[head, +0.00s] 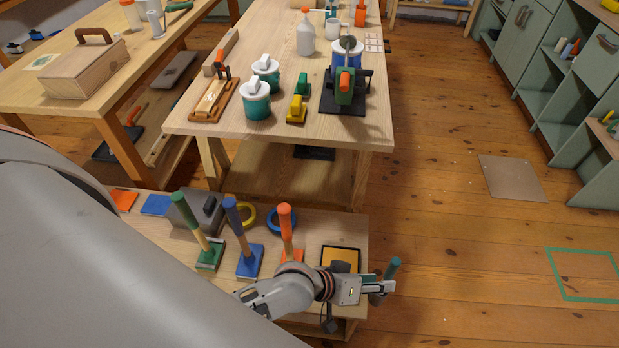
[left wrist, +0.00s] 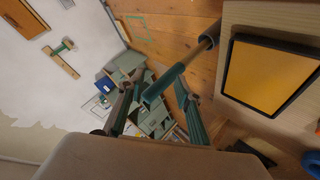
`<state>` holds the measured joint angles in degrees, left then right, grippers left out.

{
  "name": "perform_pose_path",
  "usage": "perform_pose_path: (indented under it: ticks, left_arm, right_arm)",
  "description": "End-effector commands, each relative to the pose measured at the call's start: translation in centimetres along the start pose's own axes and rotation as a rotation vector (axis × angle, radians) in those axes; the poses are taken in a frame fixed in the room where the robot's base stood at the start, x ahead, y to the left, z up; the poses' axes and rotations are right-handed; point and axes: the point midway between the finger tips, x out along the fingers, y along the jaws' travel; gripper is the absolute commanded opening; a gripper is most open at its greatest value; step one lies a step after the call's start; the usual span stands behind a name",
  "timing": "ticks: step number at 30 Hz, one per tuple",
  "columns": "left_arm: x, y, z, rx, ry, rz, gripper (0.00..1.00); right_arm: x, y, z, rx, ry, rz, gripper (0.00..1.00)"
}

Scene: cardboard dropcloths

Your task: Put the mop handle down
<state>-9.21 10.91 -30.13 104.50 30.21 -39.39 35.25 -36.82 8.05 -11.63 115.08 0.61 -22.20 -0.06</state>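The mop handle has a teal grip (left wrist: 163,84) and a wooden shaft (left wrist: 205,42) that runs to the upper right in the left wrist view. In the head view its teal end (head: 393,267) stands up at my left gripper (head: 381,287), past the right end of the low bench. In the left wrist view my left gripper (left wrist: 157,78) has its fingers apart. The grip lies between them, close to the right finger, with a gap to the left one. The handle's lower end is not clearly seen. My right gripper is not in view.
The low bench (head: 345,215) carries green, blue and orange upright-handled tools and a black-framed yellow tray (head: 340,259), which also shows in the left wrist view (left wrist: 268,74). A large worktable (head: 330,128) stands behind. Wooden floor (head: 450,240) is clear to the right, with a green taped rectangle (head: 555,275).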

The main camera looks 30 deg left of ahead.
Motion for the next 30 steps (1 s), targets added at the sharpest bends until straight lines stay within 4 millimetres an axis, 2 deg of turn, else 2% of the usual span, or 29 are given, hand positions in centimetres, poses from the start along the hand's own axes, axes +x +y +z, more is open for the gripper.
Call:
perform_pose_path:
  ticks: [1,6,9,12,15,18,26,30]
  left_arm:
    - [-1.3,-1.7,0.6,0.048,0.031,-0.038,0.34]
    - [-6.4,-7.4,1.4,0.291,0.12,-0.196,0.34]
    - [-9.5,-10.2,2.0,0.431,0.138,-0.287,0.34]
    - [-12.1,-12.2,2.5,0.547,0.14,-0.359,0.34]
    - [-13.7,-13.3,2.7,0.623,0.136,-0.403,0.34]
    - [-14.5,-13.8,2.8,0.66,0.133,-0.422,0.34]
    - [-14.5,-13.8,2.8,0.667,0.132,-0.425,0.34]
    - [-14.9,-13.2,2.2,0.663,0.138,-0.421,0.34]
  right_arm:
    - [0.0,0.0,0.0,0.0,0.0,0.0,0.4]
    - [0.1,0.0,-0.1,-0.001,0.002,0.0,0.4]
    - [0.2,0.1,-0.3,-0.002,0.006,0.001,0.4]
    - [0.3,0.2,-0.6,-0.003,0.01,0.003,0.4]
    - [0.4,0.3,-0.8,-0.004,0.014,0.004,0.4]
    - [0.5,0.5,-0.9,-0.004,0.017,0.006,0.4]
    - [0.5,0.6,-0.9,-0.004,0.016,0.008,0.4]
    - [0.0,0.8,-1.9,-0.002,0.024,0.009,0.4]
